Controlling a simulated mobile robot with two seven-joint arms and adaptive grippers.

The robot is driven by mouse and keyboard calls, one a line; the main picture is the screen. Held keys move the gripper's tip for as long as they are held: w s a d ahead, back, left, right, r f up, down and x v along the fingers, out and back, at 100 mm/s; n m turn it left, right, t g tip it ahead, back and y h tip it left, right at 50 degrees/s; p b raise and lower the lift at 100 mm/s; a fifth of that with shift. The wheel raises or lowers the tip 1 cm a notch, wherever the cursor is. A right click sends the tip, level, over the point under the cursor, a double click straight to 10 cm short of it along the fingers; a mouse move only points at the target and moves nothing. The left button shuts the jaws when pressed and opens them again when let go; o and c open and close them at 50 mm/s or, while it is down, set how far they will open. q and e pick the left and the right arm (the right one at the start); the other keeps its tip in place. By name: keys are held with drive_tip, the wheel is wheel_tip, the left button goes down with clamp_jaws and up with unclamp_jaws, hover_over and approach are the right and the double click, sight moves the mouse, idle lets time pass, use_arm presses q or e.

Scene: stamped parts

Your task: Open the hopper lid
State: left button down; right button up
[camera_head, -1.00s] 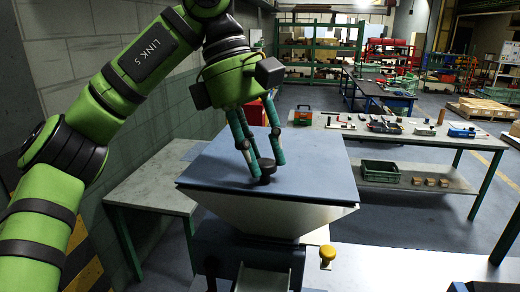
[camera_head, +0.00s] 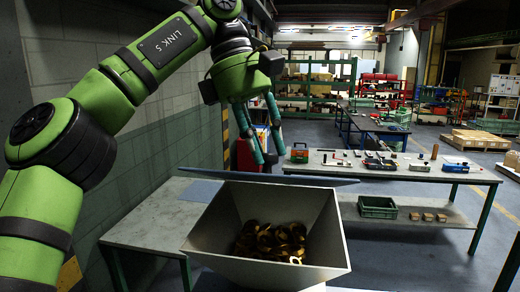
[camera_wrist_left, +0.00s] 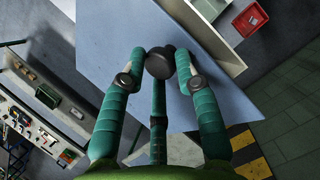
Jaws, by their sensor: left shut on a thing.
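The hopper (camera_head: 330,235) stands in front of me with its square mouth open. Several brass-coloured ring-like parts (camera_head: 270,240) lie inside it. The blue-grey lid (camera_head: 262,179) is seen nearly edge-on in the head view, raised at the hopper's far side. My left gripper (camera_head: 264,160) is at the lid, behind the hopper's far rim. In the left wrist view the lid (camera_wrist_left: 120,35) fills the middle, and its dark round knob (camera_wrist_left: 159,63) sits between the fingers of my left gripper (camera_wrist_left: 162,68), which is shut on it. My right gripper is not in view.
A grey side table (camera_head: 150,222) stands left of the hopper beside the wall. A long workbench (camera_head: 400,168) with a red-and-green box (camera_head: 299,153) and tools is behind to the right. A green crate (camera_head: 378,207) sits on its lower shelf.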

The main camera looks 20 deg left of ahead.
use_arm(q)
drive_tip(key=shift+w+f, duration=0.1)
drive_tip(key=shift+w, duration=0.1)
drive_tip(key=c, duration=0.9)
unclamp_jaws()
drive_tip(key=shift+w+f, duration=0.2)
drive_tip(key=shift+w, duration=0.4)
drive_tip(key=shift+s+r, duration=0.15)
drive_tip(key=shift+s, duration=0.2)
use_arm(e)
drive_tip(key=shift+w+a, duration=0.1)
use_arm(q)
drive_tip(key=shift+w+f, duration=0.1)
drive_tip(key=shift+f, duration=0.1)
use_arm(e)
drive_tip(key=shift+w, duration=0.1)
